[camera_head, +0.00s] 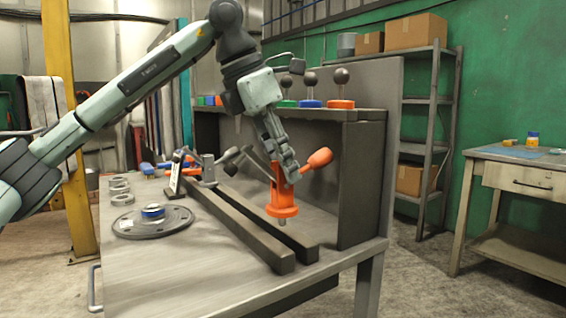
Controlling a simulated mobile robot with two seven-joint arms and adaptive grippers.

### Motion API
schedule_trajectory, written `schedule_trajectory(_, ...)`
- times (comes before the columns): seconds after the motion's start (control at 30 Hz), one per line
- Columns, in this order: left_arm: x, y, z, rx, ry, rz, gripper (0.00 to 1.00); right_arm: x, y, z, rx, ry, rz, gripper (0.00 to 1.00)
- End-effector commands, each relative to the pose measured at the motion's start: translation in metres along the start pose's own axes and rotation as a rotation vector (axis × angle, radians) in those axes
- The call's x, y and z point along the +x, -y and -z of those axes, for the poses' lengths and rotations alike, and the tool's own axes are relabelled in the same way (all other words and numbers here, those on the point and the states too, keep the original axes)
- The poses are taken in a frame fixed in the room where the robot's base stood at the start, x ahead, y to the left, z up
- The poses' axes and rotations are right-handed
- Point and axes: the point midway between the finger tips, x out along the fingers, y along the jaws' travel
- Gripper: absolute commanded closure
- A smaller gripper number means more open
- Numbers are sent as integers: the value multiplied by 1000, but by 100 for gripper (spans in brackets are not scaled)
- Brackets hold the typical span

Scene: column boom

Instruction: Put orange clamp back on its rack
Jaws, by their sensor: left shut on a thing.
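The orange clamp (283,205) has a round flange, a short grey tip at its bottom and an orange handle sticking out to the right. My left gripper (287,172) is shut on its upper part. It holds the clamp roughly upright, over or in front of two dark parallel bars (236,229) on the workbench. I cannot tell how far the tip is from the bench. A dark shelf unit (362,185) stands behind the clamp, with ball-topped pins on green, blue and orange bases (341,104) along its top. Which part is the clamp's rack is not clear. My right gripper is not in view.
The workbench (150,270) is clear at its front left. A side table (515,178) stands at the right.

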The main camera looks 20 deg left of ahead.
Motion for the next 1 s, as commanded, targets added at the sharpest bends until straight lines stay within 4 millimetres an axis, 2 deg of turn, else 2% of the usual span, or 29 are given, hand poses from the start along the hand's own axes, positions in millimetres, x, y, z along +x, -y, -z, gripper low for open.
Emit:
schedule_trajectory(0.27, 1, 0, 0, 0, 3, -1, 100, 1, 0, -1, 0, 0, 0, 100)
schedule_trajectory(1.0, 20, 0, 9, -1, 4, -1, 100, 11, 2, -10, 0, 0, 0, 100)
